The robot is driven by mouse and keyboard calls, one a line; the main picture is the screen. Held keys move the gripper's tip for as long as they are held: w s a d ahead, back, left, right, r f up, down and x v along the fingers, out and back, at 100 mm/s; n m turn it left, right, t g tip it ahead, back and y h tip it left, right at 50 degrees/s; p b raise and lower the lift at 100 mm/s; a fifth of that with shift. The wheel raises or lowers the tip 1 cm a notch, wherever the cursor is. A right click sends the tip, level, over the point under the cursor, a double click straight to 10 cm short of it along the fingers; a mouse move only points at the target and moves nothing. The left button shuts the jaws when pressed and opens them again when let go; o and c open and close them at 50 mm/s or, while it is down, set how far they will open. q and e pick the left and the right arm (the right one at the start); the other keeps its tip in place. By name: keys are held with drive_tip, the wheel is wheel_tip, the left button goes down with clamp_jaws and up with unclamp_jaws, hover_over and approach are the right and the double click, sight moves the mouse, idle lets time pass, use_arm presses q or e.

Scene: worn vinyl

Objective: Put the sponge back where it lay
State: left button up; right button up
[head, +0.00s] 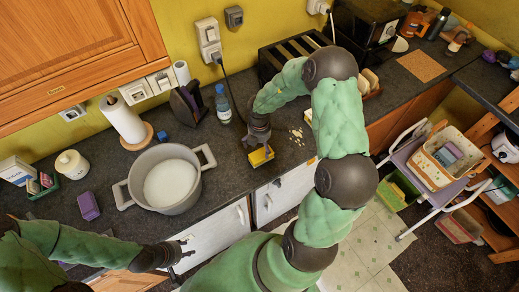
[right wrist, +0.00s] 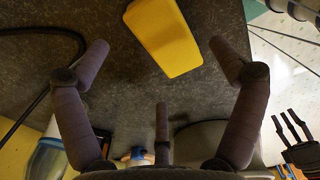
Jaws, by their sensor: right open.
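A yellow block, which looks like the sponge (head: 261,156), lies on the dark counter close to its front edge. In the right wrist view the sponge (right wrist: 165,38) lies just beyond the fingertips, nearer the right finger, with a gap on both sides. My right gripper (head: 257,138) is open and empty beside it, and partly covers it in the head view. The spread fingers of the right gripper (right wrist: 161,52) show clearly in the wrist view. My left gripper (head: 183,254) hangs in front of the counter by the white cabinet doors, its fingers apart and empty.
A large grey pot (head: 165,178) stands left of the sponge. A purple block (head: 88,206) and a small blue block (head: 162,136) are on the counter.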

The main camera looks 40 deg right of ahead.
sight(260, 152)
wheel_tip(260, 152, up, 7)
drive_tip(key=shift+p, duration=0.3)
drive_tip(key=shift+f, duration=0.1)
idle(0.4)
